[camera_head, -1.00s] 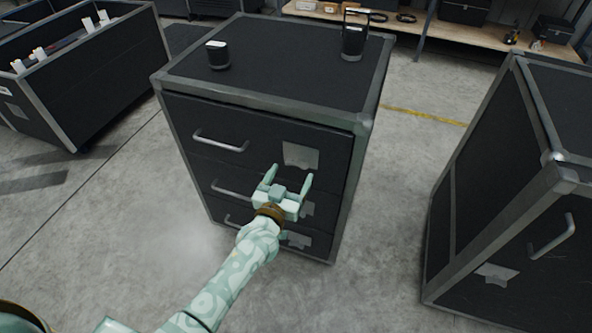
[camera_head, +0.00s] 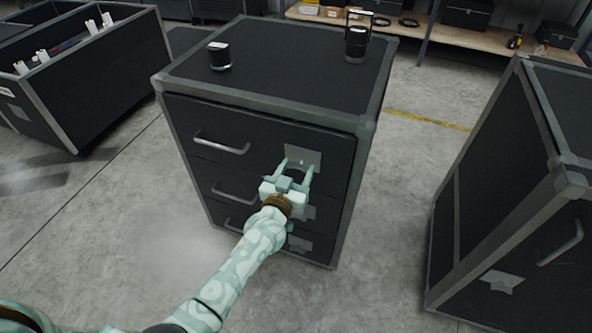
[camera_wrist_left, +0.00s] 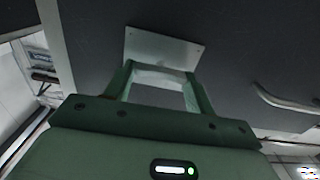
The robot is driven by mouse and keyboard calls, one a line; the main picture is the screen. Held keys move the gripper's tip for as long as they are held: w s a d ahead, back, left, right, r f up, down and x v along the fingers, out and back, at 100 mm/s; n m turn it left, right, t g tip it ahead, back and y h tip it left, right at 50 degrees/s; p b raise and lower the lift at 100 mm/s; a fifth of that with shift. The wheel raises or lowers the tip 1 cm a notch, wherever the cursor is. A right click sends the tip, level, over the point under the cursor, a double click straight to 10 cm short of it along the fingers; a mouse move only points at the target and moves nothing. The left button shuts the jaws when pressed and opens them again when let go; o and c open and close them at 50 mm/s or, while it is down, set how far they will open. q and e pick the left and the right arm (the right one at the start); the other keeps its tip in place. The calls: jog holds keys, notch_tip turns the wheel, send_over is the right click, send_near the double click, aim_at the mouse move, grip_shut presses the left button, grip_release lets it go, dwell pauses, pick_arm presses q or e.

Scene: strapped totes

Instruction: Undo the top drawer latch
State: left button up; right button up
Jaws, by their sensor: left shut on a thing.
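The top drawer latch (camera_head: 303,152) is a grey metal plate on the right of the top drawer's front (camera_head: 262,140), in a black cabinet with grey edges. The same plate shows in the wrist view (camera_wrist_left: 163,47). My left gripper (camera_head: 296,169) is at the latch's lower part, with its pale green fingers pointing at the drawer front. In the wrist view my left gripper (camera_wrist_left: 160,73) has a finger on each side of the latch's lower part and is shut on it. The fingers partly hide that part. The drawer looks closed. My right gripper is not in view.
The top drawer's handle (camera_head: 221,145) is left of the latch. Lower drawers have similar handles and plates. Another black case (camera_head: 520,180) stands at right, with clear floor between.

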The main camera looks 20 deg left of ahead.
pick_arm(q)
jog(key=shift+n, duration=0.3)
jog(key=n+p, duration=0.1)
jog(key=n, duration=0.1)
jog(key=shift+r+n, duration=0.1)
jog(key=shift+n, duration=0.3)
jog(key=n+p, duration=0.1)
jog(key=n, duration=0.3)
jog(key=shift+a, duration=0.1)
jog(key=n, duration=0.5)
jog(key=shift+f, duration=0.25)
jog(key=n, duration=0.5)
jog(key=shift+f, duration=0.1)
jog(key=shift+n, duration=0.3)
jog(key=o, duration=1)
